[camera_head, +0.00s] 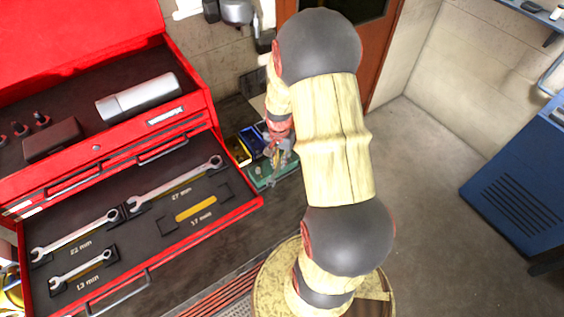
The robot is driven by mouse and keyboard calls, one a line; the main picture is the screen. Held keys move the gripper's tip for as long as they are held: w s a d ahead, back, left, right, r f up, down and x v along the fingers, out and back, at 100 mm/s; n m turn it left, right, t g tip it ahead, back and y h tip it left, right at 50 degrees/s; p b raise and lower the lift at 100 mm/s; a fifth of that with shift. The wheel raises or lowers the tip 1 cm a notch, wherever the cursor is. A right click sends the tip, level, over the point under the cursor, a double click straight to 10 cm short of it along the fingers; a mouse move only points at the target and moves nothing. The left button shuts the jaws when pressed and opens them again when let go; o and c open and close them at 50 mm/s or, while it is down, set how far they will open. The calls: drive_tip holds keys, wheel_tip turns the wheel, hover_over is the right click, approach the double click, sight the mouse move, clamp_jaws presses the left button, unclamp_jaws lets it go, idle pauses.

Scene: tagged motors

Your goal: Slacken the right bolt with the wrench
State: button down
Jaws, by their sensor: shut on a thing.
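My gripper (279,153) is at the centre of the view, low over the workbench beside the toolbox. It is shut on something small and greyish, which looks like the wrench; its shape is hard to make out. Under and beside it is a green-based motor unit (262,181), with blue and yellow parts behind it. The right bolt cannot be picked out, as my gripper and arm cover part of the unit. In the open drawer, the 17 mm slot (196,208) shows only a yellow marking and no wrench.
The red toolbox (185,135) stands at left, its drawer open towards the front. Wrenches marked 27 mm (175,182), 22 mm (76,236) and 13 mm (80,270) lie in it. A blue cabinet (520,180) stands at right. The floor between is clear.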

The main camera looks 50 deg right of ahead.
sight(279, 165)
drive_tip(key=shift+f+b, duration=0.9)
drive_tip(key=shift+f, duration=0.4)
idle(0.6)
drive_tip(key=shift+f, duration=0.35)
idle(0.4)
drive_tip(key=shift+s+d+n, duration=0.35)
drive_tip(key=shift+s+n, duration=0.35)
drive_tip(key=shift+n, duration=0.2)
drive_tip(key=shift+s, duration=0.1)
drive_tip(key=shift+s+d+n, duration=0.45)
drive_tip(key=shift+s+n, duration=0.1)
drive_tip(key=shift+n, duration=0.45)
